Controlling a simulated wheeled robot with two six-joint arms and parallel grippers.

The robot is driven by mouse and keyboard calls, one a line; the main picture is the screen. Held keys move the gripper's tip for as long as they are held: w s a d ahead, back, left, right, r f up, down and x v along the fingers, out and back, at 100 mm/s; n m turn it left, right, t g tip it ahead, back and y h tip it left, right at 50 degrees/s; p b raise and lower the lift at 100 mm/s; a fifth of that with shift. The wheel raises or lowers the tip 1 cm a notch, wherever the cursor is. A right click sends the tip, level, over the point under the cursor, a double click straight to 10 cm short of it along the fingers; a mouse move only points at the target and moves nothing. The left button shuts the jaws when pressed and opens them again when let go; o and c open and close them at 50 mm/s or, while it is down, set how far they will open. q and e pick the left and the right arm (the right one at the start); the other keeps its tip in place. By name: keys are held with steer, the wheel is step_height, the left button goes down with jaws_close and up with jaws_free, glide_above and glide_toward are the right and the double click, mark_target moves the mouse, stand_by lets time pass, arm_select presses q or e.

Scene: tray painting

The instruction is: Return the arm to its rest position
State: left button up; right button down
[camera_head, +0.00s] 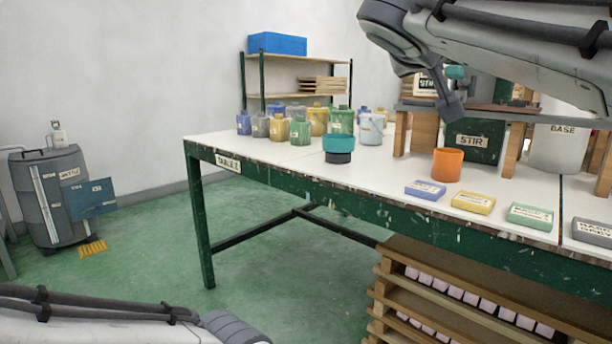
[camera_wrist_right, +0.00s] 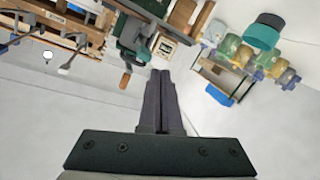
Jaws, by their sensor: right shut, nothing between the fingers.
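My right arm (camera_head: 500,55) reaches in from the upper right in the head view, above the back right part of the white table (camera_head: 285,148). Its gripper (camera_head: 452,105) hangs in the air in front of the stirring station. In the right wrist view its two dark fingers (camera_wrist_right: 160,78) lie together with nothing between them. My left arm (camera_head: 100,318) lies low along the bottom left edge of the head view. Its gripper is outside the picture.
A teal and dark cup (camera_head: 338,148), an orange cup (camera_head: 447,165) and several labelled blocks (camera_head: 473,203) stand near the table's front edge. Several paint jars (camera_head: 300,132) stand behind. The green STIR box (camera_head: 473,141) and wooden posts (camera_head: 402,133) are close below the right gripper.

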steer(key=s+a+f+n+g+y+p, duration=0.25)
steer(key=a+f, duration=0.25)
steer(key=f, duration=0.4)
steer(key=s+a+f+n+g+y+p, duration=0.25)
steer(key=a+f+n+p, duration=0.2)
steer(key=f, duration=0.45)
steer(key=s+a+f+n+g+y+p, duration=0.1)
steer(key=s+a+f+g+y+p, duration=0.15)
steer(key=s+f+g, duration=0.5)
steer(key=s+a+f+n+g+y+p, duration=0.1)
steer(key=s+a+f+g+y+p, duration=0.15)
steer(key=s+f, duration=0.9)
steer(key=s+r+t+h+p, duration=0.1)
steer(key=s+r+p, duration=0.2)
steer(key=r+p, duration=3.5)
step_height(320, 180, up, 3)
steer(key=shift+f, duration=0.15)
